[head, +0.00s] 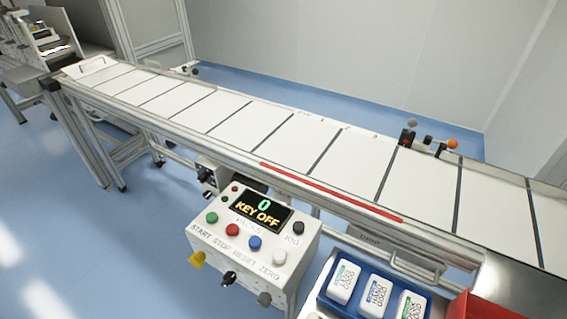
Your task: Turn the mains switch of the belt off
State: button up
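The belt (285,138) runs across the view from upper left to lower right, with white panels parted by dark strips. A white control box (250,245) stands at its near side. Its display (260,212) reads "0" and "KEY OFF". On its front face are a yellow piece (197,259), a black knob (229,278) and a grey knob (264,298). A smaller grey box (216,175) with black knobs (208,181) sits under the belt frame, partly hidden. I cannot tell which knob is the mains switch, nor its setting. My gripper is not in view.
Green (212,218), red (233,230), blue (255,243), white and black buttons top the control box. A blue tray (324,294) with labelled white packs stands at its right, beside a red bin (478,306). The blue floor (90,240) at left is clear.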

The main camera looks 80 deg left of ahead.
aim_at(207, 194)
jog(key=u, duration=2.35)
